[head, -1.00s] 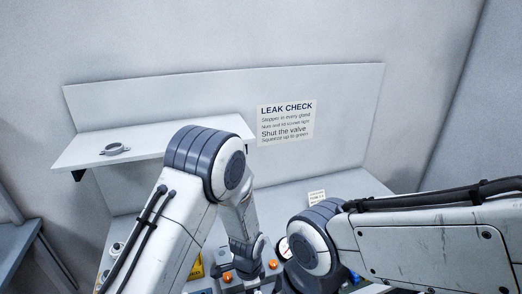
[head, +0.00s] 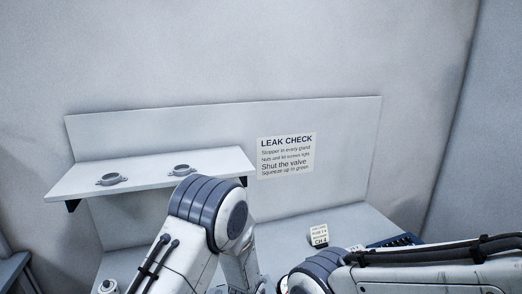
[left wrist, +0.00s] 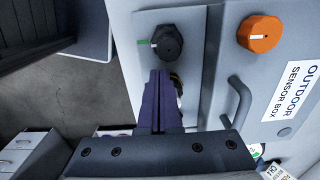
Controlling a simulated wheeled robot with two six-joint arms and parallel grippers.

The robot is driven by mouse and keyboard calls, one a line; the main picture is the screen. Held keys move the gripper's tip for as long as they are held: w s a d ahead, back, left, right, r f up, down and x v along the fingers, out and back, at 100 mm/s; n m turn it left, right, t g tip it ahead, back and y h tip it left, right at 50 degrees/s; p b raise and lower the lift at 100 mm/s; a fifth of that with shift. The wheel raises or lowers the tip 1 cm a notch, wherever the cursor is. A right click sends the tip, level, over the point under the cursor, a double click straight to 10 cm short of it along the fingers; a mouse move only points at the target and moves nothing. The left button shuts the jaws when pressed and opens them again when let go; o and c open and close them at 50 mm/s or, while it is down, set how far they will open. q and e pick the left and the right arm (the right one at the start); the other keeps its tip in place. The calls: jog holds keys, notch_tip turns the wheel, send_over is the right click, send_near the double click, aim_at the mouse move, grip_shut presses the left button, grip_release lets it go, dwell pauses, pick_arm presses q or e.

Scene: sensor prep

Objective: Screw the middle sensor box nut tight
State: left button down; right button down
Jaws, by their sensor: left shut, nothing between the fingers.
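The sensor box (left wrist: 294,130), grey with an "OUTDOOR SENSOR BOX" label, fills the right of the left wrist view. A black nut (left wrist: 168,42) with a white line sits on its left part, beside a green mark (left wrist: 143,42). I cannot tell whether this is the middle nut. My left gripper (left wrist: 160,75) is shut and empty, its purple fingertips just below the nut in the picture. Whether they touch it is unclear. Part of a dark, yellowish thing shows behind the fingers. My right gripper and the box are out of the head view.
An orange knob (left wrist: 262,33) and a grey handle (left wrist: 238,104) stick out from the box. A wall shelf (head: 145,174) holds two grey rings (head: 112,179) (head: 181,170). A small card (head: 319,235) stands on the bench (head: 350,222), below a leak check sign (head: 286,156).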

pick_arm(q)
jog(key=shift+w+d, duration=0.15)
dwell(0.3)
jog(key=shift+w, duration=0.35)
jog(key=shift+w+a, duration=0.25)
jog(key=shift+w, duration=0.5)
jog(key=shift+w+a, duration=0.1)
jog(key=shift+a, duration=0.2)
notch_tip(320, 180, up, 6)
jog(key=p, duration=0.4)
jog(key=shift+a+p, duration=0.15)
jog(key=shift+p, duration=0.2)
